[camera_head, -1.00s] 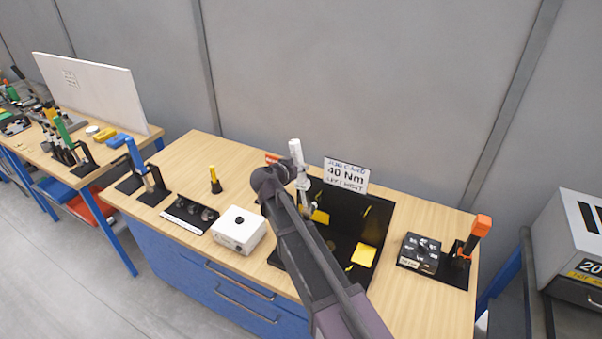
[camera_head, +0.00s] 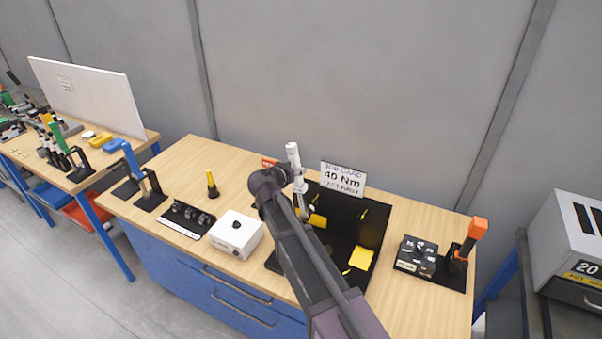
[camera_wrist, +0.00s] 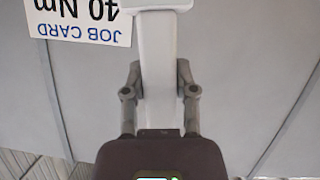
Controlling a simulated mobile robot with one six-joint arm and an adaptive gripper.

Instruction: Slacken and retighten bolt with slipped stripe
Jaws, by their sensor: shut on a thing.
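My gripper (camera_wrist: 160,92) is shut on a long white tool (camera_wrist: 156,50) with a wider end, seen in the wrist view. In the head view the white tool (camera_head: 292,154) stands nearly upright, with my gripper (camera_head: 300,186) at its lower part, above the back left of a black fixture board (camera_head: 376,232). The board carries a yellow block (camera_head: 318,221), a yellow square (camera_head: 361,258) and small yellow marks. The job card (camera_head: 343,180) behind it reads 40 Nm; it also shows upside down in the wrist view (camera_wrist: 82,18). My arm hides part of the board. I cannot make out the bolts or a slipped stripe.
A white box with a black knob (camera_head: 235,234), a black socket tray (camera_head: 188,218) and a yellow-handled tool (camera_head: 211,184) stand left. A blue-handled tool (camera_head: 133,158) is farther left. A black block (camera_head: 416,256) and an orange-handled tool (camera_head: 476,229) stand right. A wall is behind.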

